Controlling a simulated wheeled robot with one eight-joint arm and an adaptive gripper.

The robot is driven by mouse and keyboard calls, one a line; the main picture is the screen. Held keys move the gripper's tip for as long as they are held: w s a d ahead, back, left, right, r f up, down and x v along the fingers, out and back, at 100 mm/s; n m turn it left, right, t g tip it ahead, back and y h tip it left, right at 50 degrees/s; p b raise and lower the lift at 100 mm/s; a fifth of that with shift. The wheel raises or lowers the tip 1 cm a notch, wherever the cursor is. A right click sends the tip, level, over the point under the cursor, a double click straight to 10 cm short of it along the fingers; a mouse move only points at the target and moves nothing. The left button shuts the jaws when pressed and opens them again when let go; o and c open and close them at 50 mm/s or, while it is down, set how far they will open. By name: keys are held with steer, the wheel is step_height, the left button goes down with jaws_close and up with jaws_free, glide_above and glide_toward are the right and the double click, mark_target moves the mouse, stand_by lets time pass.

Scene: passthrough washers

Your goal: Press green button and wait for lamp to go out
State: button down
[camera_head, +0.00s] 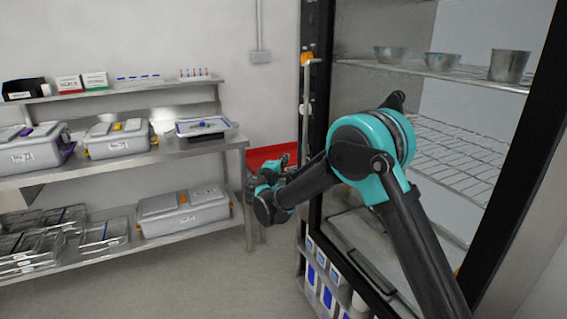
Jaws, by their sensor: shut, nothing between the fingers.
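My arm reaches from the lower right over to the left, in front of the open washer (318,110). My gripper (268,178) is at the far end of the arm, small and partly covered by my own wrist links. It looks shut and holds nothing I can see. It is left of the washer's frame, near the end of the steel table. I cannot make out a green button; my arm covers part of the area around the washer's left side. A small orange piece (306,57) sits at the top of a narrow post there; I cannot tell whether it is the lamp.
A steel table (190,148) with grey lidded boxes (116,140) and a tray (205,127) stands at the left. More boxes (183,210) and wire baskets (103,232) are on its lower shelf. Metal bowls (442,62) stand on the washer's upper rack. Floor is clear front left.

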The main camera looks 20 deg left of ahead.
steer(key=w+d, duration=0.2)
steer(key=w, duration=0.6)
steer(key=shift+d, duration=0.25)
steer(key=shift+r, duration=0.1)
